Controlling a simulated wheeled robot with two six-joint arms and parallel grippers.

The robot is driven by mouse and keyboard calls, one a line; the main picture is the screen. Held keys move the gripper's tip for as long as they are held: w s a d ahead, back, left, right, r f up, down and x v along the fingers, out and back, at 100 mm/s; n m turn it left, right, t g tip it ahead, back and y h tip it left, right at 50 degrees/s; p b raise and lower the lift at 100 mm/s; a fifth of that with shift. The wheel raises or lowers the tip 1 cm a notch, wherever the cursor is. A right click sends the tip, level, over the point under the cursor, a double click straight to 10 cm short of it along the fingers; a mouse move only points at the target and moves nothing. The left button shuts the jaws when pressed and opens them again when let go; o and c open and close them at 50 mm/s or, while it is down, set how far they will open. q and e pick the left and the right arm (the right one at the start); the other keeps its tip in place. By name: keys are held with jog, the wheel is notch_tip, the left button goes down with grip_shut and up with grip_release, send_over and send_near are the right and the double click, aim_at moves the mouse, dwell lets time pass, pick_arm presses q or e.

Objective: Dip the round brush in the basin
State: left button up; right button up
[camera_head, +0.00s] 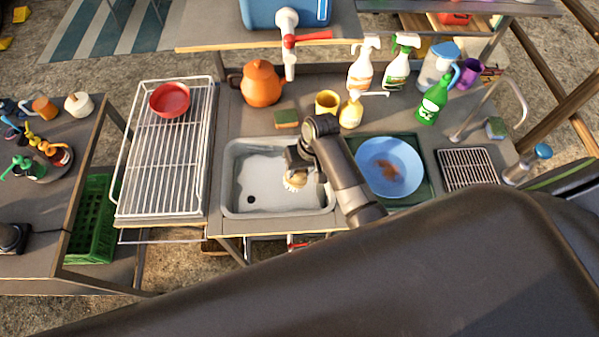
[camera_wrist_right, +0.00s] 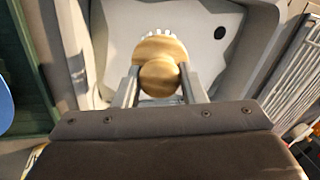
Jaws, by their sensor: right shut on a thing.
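The round brush (camera_wrist_right: 160,55) has a wooden top with a knob and pale bristles. My right gripper (camera_wrist_right: 158,82) is shut on its knob, with a finger on either side. In the head view the brush (camera_head: 295,181) is over the right part of the basin (camera_head: 262,205), a pale sink set in the counter, and my right gripper (camera_head: 297,162) is above it. I cannot tell whether the bristles touch the basin floor. The basin also shows in the wrist view (camera_wrist_right: 200,60), with its dark drain hole. My left gripper is not in view.
A blue bowl (camera_head: 390,166) sits right of the basin. A wire rack (camera_head: 160,165) with a red bowl (camera_head: 169,98) stands to the left.

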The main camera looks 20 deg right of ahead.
jog(key=shift+a+v, duration=0.2)
jog(key=shift+v, duration=0.75)
jog(key=shift+a+v, duration=0.2)
jog(key=shift+v, duration=0.75)
jog(key=shift+a+v, duration=0.25)
jog(key=shift+v, duration=0.65)
jog(key=shift+w+r, duration=0.1)
jog(key=shift+w, duration=0.05)
